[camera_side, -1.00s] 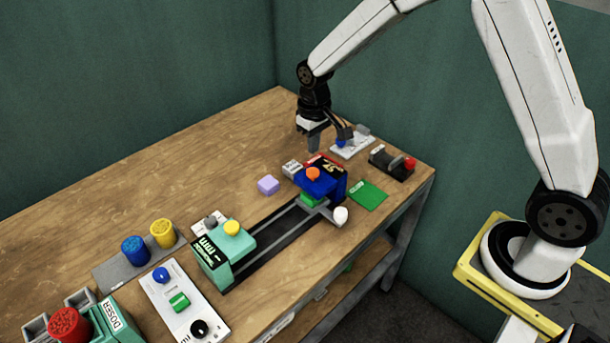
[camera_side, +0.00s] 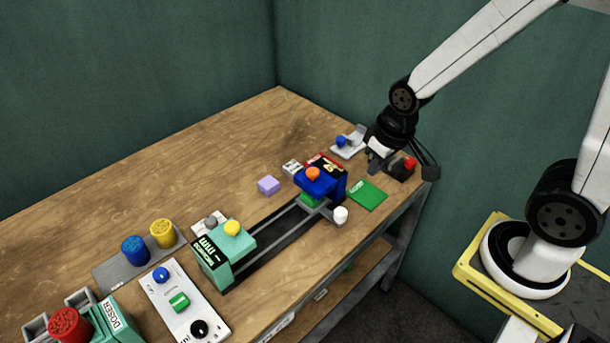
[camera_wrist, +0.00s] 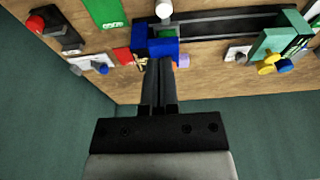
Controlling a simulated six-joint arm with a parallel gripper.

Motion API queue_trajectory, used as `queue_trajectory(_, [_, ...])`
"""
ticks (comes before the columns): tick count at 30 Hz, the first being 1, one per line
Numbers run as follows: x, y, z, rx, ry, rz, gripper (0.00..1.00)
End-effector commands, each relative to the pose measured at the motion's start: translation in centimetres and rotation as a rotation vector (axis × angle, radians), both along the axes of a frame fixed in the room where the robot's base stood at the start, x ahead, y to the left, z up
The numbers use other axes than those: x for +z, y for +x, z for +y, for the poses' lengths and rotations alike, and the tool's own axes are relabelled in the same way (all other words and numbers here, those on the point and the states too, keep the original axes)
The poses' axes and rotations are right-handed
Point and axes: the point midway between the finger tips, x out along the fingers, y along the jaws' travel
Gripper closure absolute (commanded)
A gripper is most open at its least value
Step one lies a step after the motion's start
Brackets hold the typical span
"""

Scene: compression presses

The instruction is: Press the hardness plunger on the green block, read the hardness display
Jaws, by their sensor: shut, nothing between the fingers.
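The green block (camera_side: 309,200) sits low under the blue press head (camera_side: 320,183), which has an orange button (camera_side: 313,173) on top. In the wrist view, green also shows beside the blue head (camera_wrist: 163,46). A small red-and-black panel (camera_side: 326,162) with unreadable marks stands behind the head; I cannot tell whether it is the hardness display. My gripper (camera_side: 374,166) is shut and empty, to the right of the blue head and apart from it, near the red-button box. Its closed fingers also show in the wrist view (camera_wrist: 158,65), pointing toward the scene.
A black box with a red button (camera_side: 400,170) stands at the table's right end. A teal unit (camera_side: 229,250) ends the rail. A lilac block (camera_side: 268,185) stands behind it; the table's back left is clear.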

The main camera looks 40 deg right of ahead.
Motion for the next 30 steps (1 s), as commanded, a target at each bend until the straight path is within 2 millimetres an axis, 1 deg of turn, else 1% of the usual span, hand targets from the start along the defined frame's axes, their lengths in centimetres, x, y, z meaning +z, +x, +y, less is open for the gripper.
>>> queue_trajectory(3, [0.00,-1.07,-0.03,0.000,0.000,-0.013,1.00])
queue_trajectory(6, [-0.05,-1.40,-0.03,0.000,0.000,-0.017,1.00])
queue_trajectory(30, [-0.05,-1.37,-0.02,0.000,0.000,-0.016,1.00])
